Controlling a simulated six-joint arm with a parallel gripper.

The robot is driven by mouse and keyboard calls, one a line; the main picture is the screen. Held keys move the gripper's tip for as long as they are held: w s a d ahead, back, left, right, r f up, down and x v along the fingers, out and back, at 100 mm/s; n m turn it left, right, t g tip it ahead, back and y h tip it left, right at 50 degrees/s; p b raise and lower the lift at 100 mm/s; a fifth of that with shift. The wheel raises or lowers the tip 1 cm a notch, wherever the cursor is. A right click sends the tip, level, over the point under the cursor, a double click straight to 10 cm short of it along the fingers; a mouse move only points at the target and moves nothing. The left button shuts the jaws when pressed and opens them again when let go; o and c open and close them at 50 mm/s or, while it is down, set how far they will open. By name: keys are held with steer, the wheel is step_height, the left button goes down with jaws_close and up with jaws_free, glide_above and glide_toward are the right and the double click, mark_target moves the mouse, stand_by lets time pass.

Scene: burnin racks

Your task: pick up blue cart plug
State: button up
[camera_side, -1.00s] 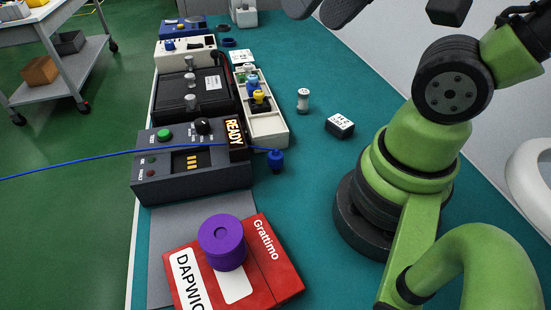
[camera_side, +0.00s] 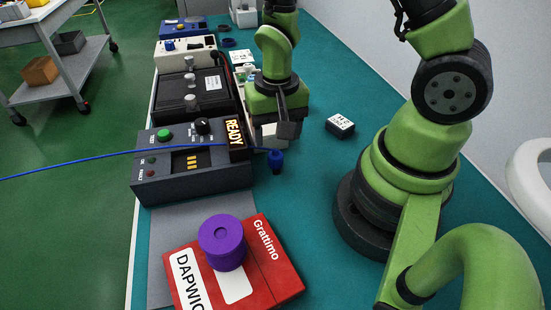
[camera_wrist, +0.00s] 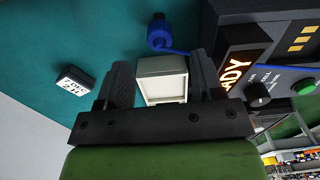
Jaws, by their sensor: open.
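The blue cart plug (camera_side: 276,160) stands on the teal bench top, just right of the dark box with the lit READY sign, with a blue cable running left from it across the box. It also shows in the wrist view (camera_wrist: 159,33), beyond my fingertips near the top. My gripper (camera_side: 279,126) is open and hangs behind the plug, over the near end of the pale tray (camera_wrist: 162,80). In the wrist view my gripper's fingers (camera_wrist: 160,75) stand apart with that tray end between them. The plug is not between the fingers.
The dark READY box (camera_side: 190,180) stands close left of the plug. A small black-and-white block (camera_side: 340,126) lies to the right. A red box (camera_side: 280,255) with a purple spool (camera_side: 222,243) lies in front. The teal surface right of the plug is clear.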

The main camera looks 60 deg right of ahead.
mark_target(276, 150)
steer(key=shift+f, duration=3.7)
steer(key=shift+c, duration=0.2)
steer(key=c, duration=0.9)
